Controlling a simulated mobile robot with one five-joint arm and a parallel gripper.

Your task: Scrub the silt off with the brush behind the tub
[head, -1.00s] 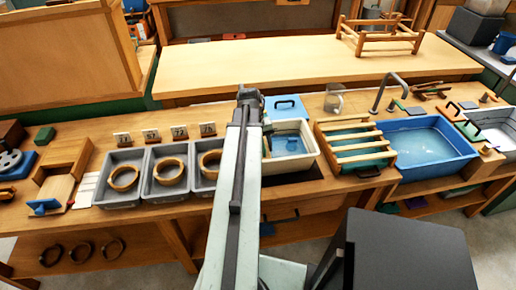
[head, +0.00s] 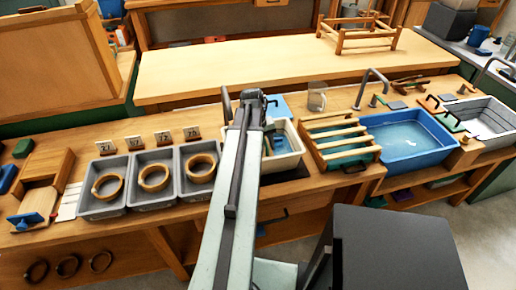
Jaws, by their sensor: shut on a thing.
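The cream tub (head: 297,163) stands right of my arm, with water and a blue-grey patch inside. My arm hides its left part. My gripper (head: 257,98) is dark and small at the far end of the arm, over the tub's back left edge. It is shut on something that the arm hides. I cannot make out a brush or silt. A blue board or lid (head: 281,105) lies behind the tub.
A grey tap-like post (head: 227,104) stands just left of my gripper. Grey trays with rings (head: 154,201) line the left. A slatted wooden rack (head: 340,137) and a blue basin (head: 447,151) stand to the right.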

